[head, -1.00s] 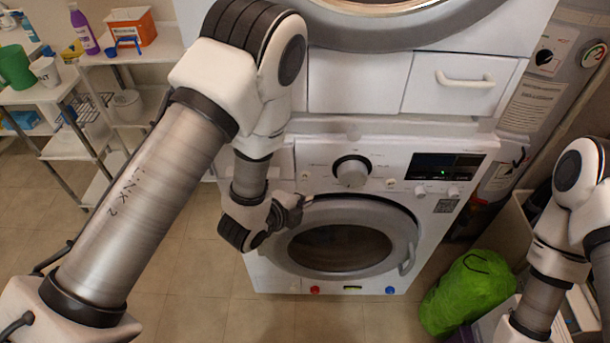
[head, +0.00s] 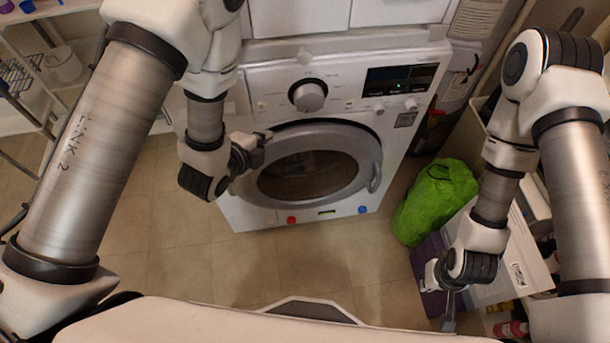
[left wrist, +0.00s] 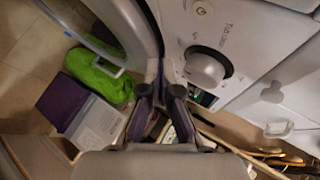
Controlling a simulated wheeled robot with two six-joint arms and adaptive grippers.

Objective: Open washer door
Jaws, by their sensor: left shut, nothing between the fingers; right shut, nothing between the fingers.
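The white washer (head: 240,212) stands ahead with its round door (head: 368,150), a grey ring around dark glass. My right gripper (head: 449,318) is shut and empty at lower right, away from the washer.
The washer's knob (head: 309,96) and display are above the door. A green bag (head: 435,200) and a purple-and-white box (head: 485,260) stand right of the washer, near my right arm. A shelf (head: 75,95) is at left. The floor (head: 270,260) before the washer is clear.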

